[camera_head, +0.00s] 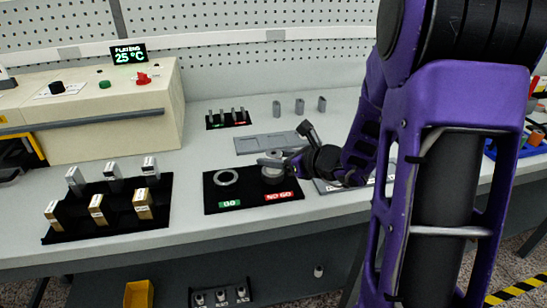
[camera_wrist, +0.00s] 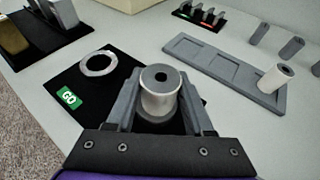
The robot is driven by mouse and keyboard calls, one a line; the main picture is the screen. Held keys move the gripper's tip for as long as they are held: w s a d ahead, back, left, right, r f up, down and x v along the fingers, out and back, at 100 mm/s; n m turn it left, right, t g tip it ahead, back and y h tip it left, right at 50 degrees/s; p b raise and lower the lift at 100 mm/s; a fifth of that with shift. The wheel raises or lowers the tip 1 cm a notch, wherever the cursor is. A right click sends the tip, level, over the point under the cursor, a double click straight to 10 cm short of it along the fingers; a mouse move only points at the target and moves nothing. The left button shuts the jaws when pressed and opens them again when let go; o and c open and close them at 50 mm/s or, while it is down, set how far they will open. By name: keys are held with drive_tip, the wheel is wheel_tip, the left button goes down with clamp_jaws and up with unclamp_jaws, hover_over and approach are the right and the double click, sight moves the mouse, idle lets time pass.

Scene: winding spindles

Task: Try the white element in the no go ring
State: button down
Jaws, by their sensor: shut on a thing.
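A pale white-grey hollow element (camera_wrist: 158,101) stands upright between the fingers of my gripper (camera_wrist: 160,105), which is shut on it. In the head view my gripper (camera_head: 278,163) is over the NO GO end of the black gauge mat (camera_head: 243,203). The element (camera_head: 271,173) is over the no go ring's place, behind the red NO GO label (camera_head: 279,196). The no go ring is largely hidden by the element and fingers; I cannot tell whether the element is inside it or only on it. The go ring (camera_head: 227,177) lies empty at the left, by its green label (camera_head: 230,204).
A grey tray (camera_wrist: 208,65) with recesses lies behind the mat, with another pale hollow cylinder (camera_wrist: 275,78) at its right end. Several grey cylinders stand farther back. A black board (camera_head: 107,217) with metal blocks and a beige machine (camera_head: 100,115) are at left.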

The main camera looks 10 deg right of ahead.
drive_tip(key=shift+r, duration=0.1)
drive_tip(key=shift+r+p, duration=1.9)
drive_tip(key=shift+r, duration=0.55)
